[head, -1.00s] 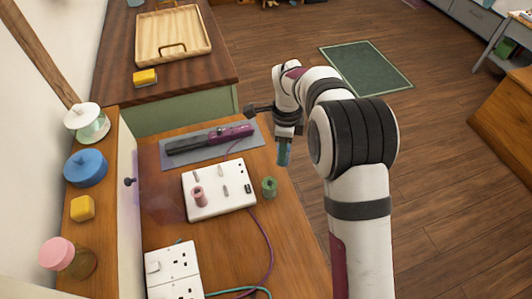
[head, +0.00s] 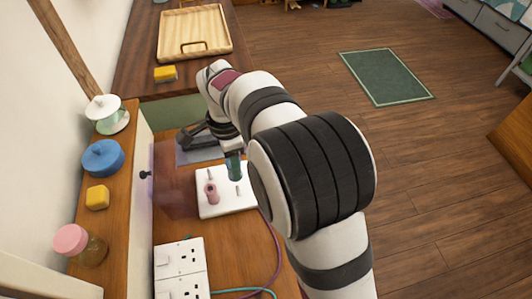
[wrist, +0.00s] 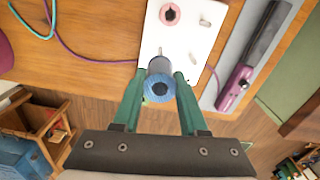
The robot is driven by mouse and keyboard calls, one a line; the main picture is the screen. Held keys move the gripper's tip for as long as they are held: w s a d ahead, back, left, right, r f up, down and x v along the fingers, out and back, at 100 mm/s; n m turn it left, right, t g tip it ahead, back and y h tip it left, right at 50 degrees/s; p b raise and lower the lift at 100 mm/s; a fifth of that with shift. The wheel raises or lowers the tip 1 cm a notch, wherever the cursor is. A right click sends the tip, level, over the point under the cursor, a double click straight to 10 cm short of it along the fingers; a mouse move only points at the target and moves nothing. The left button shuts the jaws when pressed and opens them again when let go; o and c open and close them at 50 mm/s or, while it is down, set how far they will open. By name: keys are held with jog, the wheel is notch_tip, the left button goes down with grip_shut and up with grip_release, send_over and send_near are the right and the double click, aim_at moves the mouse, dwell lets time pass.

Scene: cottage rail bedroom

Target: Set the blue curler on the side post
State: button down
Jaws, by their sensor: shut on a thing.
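My gripper (wrist: 158,100) is shut on the blue curler (wrist: 161,97), whose near end with a dark hole faces the wrist camera. The pink curler (head: 211,193) stands on one post of that base. Bare posts show in the wrist view, one at the upper right (wrist: 204,23) and one nearer the held curler (wrist: 192,57). I cannot tell whether the blue curler touches a post. My arm hides the base's right side in the head view.
A purple and black styling iron (wrist: 242,75) lies on a grey mat beyond the base. A white socket block (head: 180,267) and cables are nearer.

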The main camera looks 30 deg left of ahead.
jog(key=shift+f, duration=2.15)
jog(key=shift+f, duration=0.15)
jog(key=shift+f, duration=1.2)
jog(key=shift+f, duration=0.15)
jog(key=shift+f, duration=0.6)
jog(key=shift+f, duration=0.1)
jog(key=shift+f, duration=0.5)
